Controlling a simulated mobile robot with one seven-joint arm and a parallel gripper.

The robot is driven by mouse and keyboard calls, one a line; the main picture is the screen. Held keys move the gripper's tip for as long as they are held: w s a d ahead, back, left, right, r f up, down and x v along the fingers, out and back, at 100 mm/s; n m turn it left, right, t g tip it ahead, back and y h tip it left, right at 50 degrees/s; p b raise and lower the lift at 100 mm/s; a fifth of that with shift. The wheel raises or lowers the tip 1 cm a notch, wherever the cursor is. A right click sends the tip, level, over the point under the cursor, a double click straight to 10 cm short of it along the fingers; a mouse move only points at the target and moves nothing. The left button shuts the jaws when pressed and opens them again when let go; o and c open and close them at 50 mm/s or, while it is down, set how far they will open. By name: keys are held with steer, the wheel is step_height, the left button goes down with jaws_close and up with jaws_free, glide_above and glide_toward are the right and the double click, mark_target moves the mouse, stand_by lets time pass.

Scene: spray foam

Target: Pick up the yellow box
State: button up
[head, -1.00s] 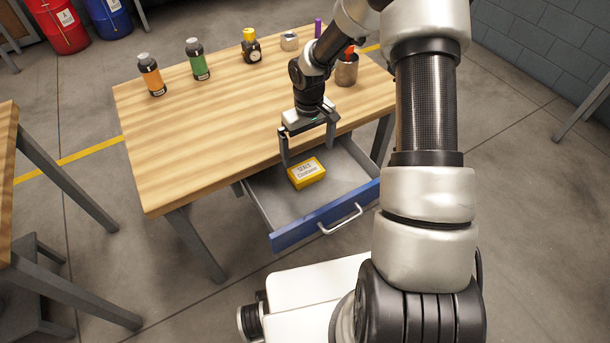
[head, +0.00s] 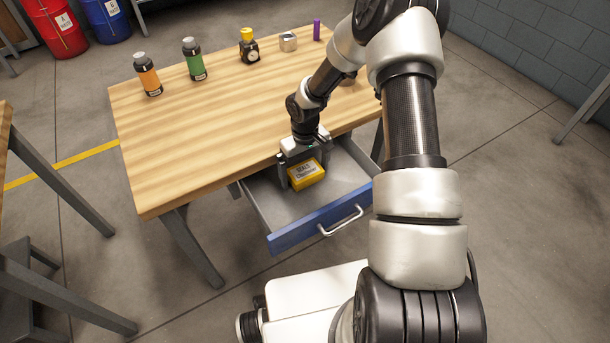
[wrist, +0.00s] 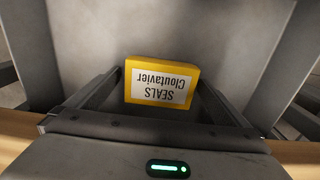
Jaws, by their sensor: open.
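In the wrist view the box (wrist: 160,84) appears between the two fingers (wrist: 160,92), with a gap visible on each side. In the head view the left finger stands at the box's left side; the right finger is partly hidden behind the box.
The wooden table top (head: 200,130) lies above and behind the drawer. The drawer's blue front (head: 320,220) faces me.

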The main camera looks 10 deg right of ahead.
steer(key=c, duration=1.2)
steer(key=shift+o, duration=0.2)
steer(key=shift+r, duration=0.1)
